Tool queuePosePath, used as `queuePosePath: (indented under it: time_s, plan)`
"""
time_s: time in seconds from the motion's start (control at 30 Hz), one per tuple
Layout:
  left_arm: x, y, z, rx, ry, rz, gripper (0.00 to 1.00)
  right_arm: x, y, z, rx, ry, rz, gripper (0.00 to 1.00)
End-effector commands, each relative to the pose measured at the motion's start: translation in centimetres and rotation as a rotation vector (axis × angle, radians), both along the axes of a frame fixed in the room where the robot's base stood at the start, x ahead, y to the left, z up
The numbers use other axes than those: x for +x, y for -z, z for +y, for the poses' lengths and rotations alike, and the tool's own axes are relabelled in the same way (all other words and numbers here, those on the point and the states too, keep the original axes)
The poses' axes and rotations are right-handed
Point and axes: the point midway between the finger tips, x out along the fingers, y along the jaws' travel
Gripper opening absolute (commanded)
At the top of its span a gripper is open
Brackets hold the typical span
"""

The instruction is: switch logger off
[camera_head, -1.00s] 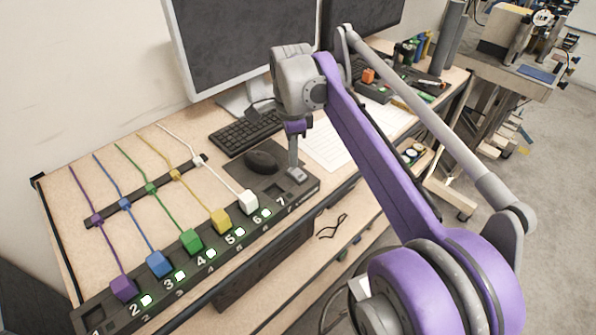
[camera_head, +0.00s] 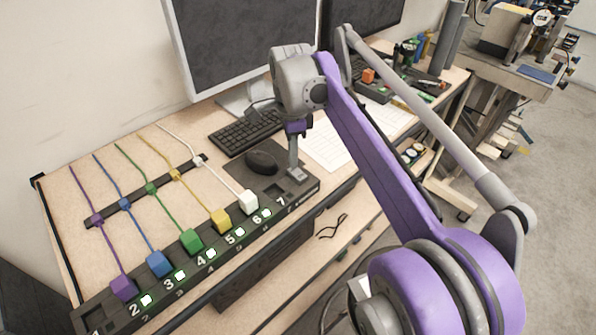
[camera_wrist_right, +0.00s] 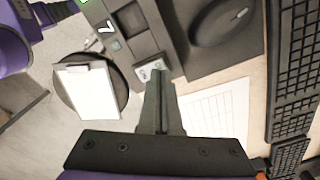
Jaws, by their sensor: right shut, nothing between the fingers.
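A dark power strip (camera_head: 228,247) runs along the desk's front edge, with numbered places. Purple (camera_head: 123,288), blue (camera_head: 159,264), green (camera_head: 191,241), yellow (camera_head: 221,220) and white (camera_head: 249,201) plugs sit in it, with lit lights beside their numbers. Place 7 has no plug and no lit light. My right gripper (camera_head: 297,172) points down at the strip's right end. In the wrist view, its shut, empty fingers (camera_wrist_right: 160,98) reach a small pale grey piece (camera_wrist_right: 150,70) with two round marks. Contact cannot be told. No logger label is readable. My left gripper is out of view.
Coloured cords pass through a dark cable bar (camera_head: 140,198) on the desk. A mouse (camera_head: 262,162), a keyboard (camera_head: 245,131) and a monitor (camera_head: 240,45) stand behind the strip. Paper (camera_head: 327,146) lies right of the gripper. Glasses (camera_head: 333,227) rest on a lower shelf.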

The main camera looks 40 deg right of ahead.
Motion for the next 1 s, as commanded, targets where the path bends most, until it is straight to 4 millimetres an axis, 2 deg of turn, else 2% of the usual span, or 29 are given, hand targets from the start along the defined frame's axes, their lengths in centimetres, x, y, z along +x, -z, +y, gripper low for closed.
queuePosePath:
  time_s: [1.0]
  plan:
    - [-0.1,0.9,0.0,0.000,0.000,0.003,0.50,0.0,1.5,0.0,0.000,0.000,0.000,0.00]
